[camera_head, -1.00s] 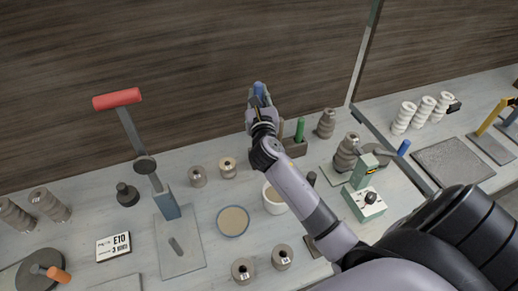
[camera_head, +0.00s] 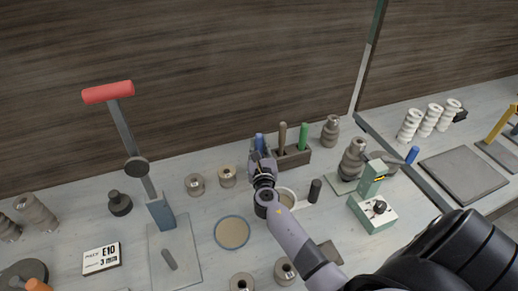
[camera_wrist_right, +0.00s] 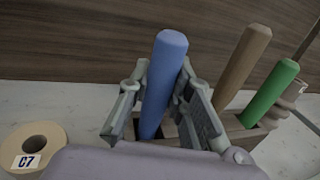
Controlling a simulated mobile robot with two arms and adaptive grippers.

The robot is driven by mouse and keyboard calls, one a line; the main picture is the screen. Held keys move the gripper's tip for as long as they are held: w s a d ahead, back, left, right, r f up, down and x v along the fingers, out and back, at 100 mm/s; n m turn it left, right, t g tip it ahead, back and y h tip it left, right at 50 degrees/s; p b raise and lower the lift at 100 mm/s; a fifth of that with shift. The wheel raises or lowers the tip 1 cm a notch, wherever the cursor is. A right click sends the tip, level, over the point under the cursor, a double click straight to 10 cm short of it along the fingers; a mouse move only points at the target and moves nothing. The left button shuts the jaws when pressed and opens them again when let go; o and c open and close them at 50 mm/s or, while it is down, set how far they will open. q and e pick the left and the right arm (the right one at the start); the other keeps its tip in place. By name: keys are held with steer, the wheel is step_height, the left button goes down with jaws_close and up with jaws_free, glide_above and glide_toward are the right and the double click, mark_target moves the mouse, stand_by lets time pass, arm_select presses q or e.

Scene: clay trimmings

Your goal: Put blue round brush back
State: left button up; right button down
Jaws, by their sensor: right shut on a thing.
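The blue round brush (camera_wrist_right: 164,82) stands nearly upright in the right wrist view, its lower end at the left slot of a dark wooden holder (camera_wrist_right: 243,137). My right gripper (camera_wrist_right: 158,105) is shut on it, one finger on each side. In the head view the blue brush (camera_head: 260,142) shows just above my right gripper (camera_head: 262,162), at the left end of the holder (camera_head: 292,156). How deep the brush sits in the slot is hidden. My left gripper is out of view.
A brown handle (camera_head: 282,137) and a green handle (camera_head: 303,137) stand in the same holder, right of the blue brush. A white cup (camera_head: 286,196) is close to my right wrist. Ring spools (camera_head: 227,177) stand left of it. A red-handled lever press (camera_head: 135,150) stands farther left.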

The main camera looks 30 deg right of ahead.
steer(key=shift+f, duration=0.15)
steer(key=c, duration=1.5)
jaws_free()
steer(key=shift+o, duration=0.2)
steer(key=shift+r, duration=0.25)
steer(key=b+v, duration=0.2)
steer(key=v, duration=1)
steer(key=shift+f, duration=0.1)
